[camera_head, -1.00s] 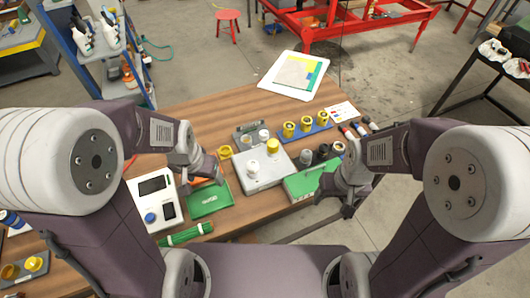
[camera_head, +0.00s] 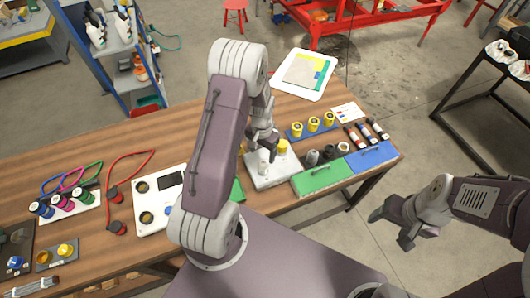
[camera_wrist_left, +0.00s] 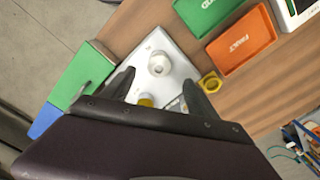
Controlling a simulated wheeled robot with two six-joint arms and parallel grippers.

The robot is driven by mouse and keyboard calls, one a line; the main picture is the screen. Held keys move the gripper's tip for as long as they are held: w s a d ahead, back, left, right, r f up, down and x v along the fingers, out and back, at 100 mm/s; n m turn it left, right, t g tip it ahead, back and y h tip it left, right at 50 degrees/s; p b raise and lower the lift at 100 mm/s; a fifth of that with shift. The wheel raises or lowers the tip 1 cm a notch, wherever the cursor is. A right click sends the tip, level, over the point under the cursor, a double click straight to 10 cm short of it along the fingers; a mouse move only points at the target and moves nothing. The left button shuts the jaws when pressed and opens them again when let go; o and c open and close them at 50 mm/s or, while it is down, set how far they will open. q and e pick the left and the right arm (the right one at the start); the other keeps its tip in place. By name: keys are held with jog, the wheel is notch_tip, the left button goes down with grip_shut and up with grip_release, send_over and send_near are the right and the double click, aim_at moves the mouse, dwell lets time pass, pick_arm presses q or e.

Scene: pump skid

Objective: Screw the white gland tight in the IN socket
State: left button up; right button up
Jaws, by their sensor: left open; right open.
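The white gland (camera_head: 264,158) stands on the pale grey block (camera_head: 268,182) on the wooden table. In the left wrist view, the white gland (camera_wrist_left: 158,64) is seen from above on the block; the socket label is too small to read, and I cannot tell how deep the gland sits. A yellow gland (camera_head: 282,146) is beside it, partly hidden by a finger in the wrist view. My left gripper (camera_head: 262,142) is open above the block, its fingers (camera_wrist_left: 157,86) short of the white gland and empty. My right gripper (camera_head: 392,226) is open and empty, off the table's front edge.
Green (camera_head: 322,177) and blue (camera_head: 371,155) boxes lie right of the block. Several yellow-topped parts stand on a blue strip (camera_head: 309,135) behind. An orange FAULT tray (camera_wrist_left: 240,42) and a yellow ring (camera_wrist_left: 210,82) lie near the block. My left arm hides part of the table.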

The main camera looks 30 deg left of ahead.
aim_at(263, 164)
pick_arm(q)
notch_tip(263, 164, down, 7)
jog(key=shift+d+f+p, duration=0.1)
jog(key=shift+f+p, duration=0.1)
jog(key=shift+p, duration=0.8)
jog(key=shift+f, duration=0.5)
jog(key=c, duration=1.4)
jog(key=m, duration=0.3)
jog(key=shift+c, duration=0.2)
jog(key=m+b, duration=0.1)
jog(key=m, duration=0.5)
jog(key=o, duration=1.4)
jog(key=shift+o, duration=0.2)
